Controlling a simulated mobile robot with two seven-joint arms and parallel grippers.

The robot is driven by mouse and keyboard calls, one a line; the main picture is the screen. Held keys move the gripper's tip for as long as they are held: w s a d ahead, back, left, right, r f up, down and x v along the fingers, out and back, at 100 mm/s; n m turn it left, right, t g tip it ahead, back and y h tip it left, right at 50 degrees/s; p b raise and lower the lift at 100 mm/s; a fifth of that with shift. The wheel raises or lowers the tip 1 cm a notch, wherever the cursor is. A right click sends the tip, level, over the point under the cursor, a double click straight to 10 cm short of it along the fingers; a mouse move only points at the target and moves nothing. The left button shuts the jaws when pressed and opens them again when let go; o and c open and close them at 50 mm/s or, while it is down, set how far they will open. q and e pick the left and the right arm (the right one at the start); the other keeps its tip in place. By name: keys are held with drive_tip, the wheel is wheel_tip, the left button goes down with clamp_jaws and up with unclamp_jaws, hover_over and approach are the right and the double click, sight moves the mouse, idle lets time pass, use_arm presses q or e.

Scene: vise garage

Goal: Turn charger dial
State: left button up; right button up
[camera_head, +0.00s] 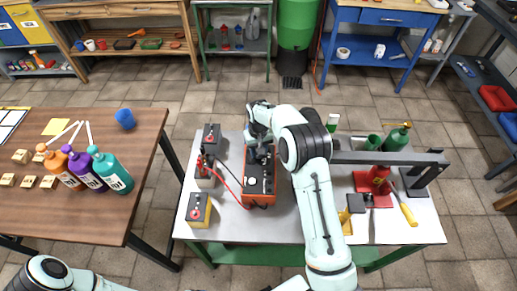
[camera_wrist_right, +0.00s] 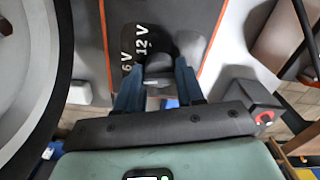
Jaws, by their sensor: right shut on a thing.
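The charger (camera_head: 258,184) is an orange box with a dark top panel, standing on the white-topped workbench. My right gripper (camera_head: 262,152) reaches down over its far end. In the right wrist view, the two blue-grey fingers of my right gripper (camera_wrist_right: 158,82) are closed on the dark charger dial (camera_wrist_right: 159,66), one on each side. White "6 V" and "12 V" marks show on the charger panel (camera_wrist_right: 128,40) beside the dial. In the head view the gripper and arm hide the dial. Part of my left arm shows at the bottom left; its gripper is out of view.
Several batteries (camera_head: 198,210) stand left of the charger, with red and black cables (camera_head: 228,182) running between. A brown table (camera_head: 110,220) with bottles stands left.

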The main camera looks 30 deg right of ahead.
drive_tip(key=shift+m, duration=0.9)
drive_tip(key=o, duration=1)
drive_tip(key=shift+o, duration=0.2)
wheel_tip(320, 180, up, 13)
drive_tip(key=p, duration=0.1)
drive_tip(key=shift+r, duration=0.2)
